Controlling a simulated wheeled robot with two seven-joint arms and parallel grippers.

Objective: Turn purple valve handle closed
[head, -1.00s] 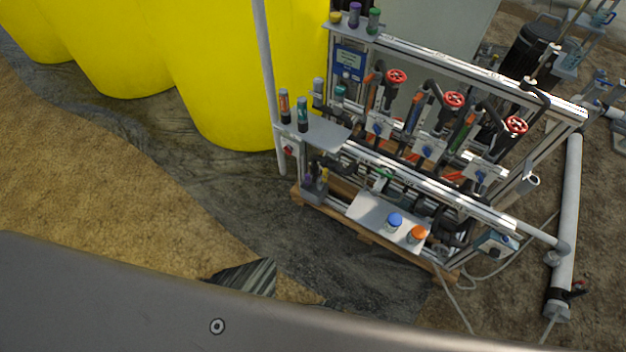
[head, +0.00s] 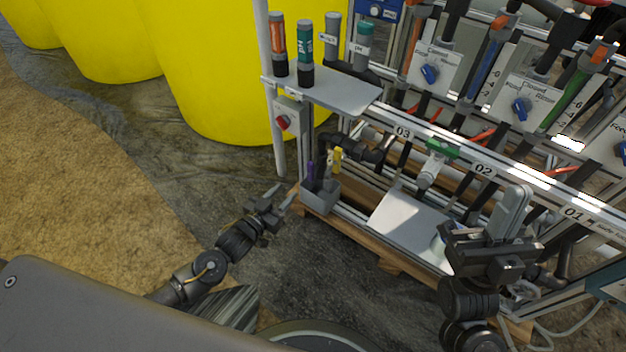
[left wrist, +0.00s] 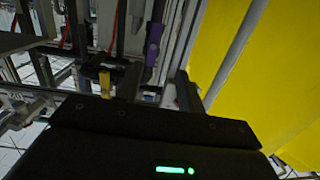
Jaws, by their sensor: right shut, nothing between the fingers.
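The purple handle (head: 310,172) stands upright at the skid's lower left corner, just above a small grey box (head: 321,197). In the left wrist view the purple handle (left wrist: 153,42) shows beyond the fingers, towards the upper middle. My left gripper (head: 281,194) is open and empty, to the left of and slightly below the handle, apart from it. Its two fingers (left wrist: 158,88) show spread in the left wrist view. My right gripper (head: 492,232) is shut and empty in front of the skid's right part. The handle's lower end is hard to make out.
A yellow handle (head: 337,158) is right beside the purple one. A grey shelf (head: 335,92) with several bottles juts out above. A red knob (head: 283,122) sits on a post box at left. Yellow tanks (head: 205,75) stand behind. The ground left of the skid is clear.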

